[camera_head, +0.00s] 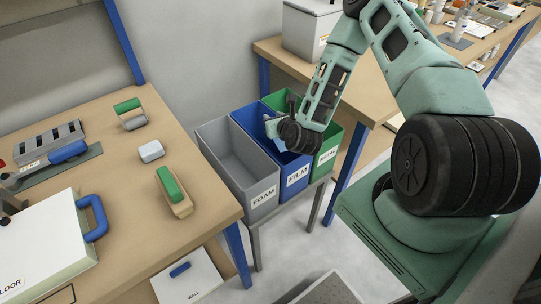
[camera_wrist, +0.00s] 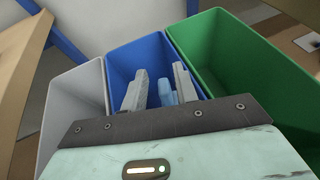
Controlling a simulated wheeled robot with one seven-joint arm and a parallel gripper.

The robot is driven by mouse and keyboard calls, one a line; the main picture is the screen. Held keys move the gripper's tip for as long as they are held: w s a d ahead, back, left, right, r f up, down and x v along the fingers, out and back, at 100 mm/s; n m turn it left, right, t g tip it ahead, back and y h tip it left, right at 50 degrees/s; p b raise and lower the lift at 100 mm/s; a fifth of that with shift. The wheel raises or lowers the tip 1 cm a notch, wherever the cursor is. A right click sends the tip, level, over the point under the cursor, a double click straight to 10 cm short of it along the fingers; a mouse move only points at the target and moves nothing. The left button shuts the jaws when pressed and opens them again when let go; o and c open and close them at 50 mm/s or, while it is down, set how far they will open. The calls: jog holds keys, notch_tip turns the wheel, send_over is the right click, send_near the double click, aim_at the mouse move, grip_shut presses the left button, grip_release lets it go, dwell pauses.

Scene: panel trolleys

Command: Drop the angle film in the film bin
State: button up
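The film bin (camera_head: 296,178) is the blue middle bin, labelled FILM. It also shows in the wrist view (camera_wrist: 120,56). My gripper (camera_wrist: 160,86) points down into its mouth, with its two grey fingers apart. A small light-blue piece (camera_wrist: 165,92), which looks like the angle film, shows between and beyond the fingers, against the inside of the blue bin. A gap shows beside its left side, and its lower end is hidden by my gripper body. In the head view my gripper (camera_head: 272,127) is at the blue bin's opening, and its fingertips cannot be made out.
The grey FOAM bin (camera_head: 260,196) stands left of the film bin and the green METAL bin (camera_head: 328,150) right, all on a low stand. A wooden workbench (camera_head: 125,165) with blocks and a white case (camera_head: 45,250) is at the left. Another bench (camera_head: 365,95) stands behind.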

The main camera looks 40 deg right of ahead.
jog(key=shift+o, duration=0.3)
jog(key=shift+s, duration=0.1)
jog(key=shift+s, duration=0.25)
jog(key=p+v, duration=0.9)
jog(key=v, duration=0.7)
jog(key=shift+s+a+r, duration=0.15)
jog(key=shift+s+r, duration=0.15)
jog(key=shift+w, duration=0.1)
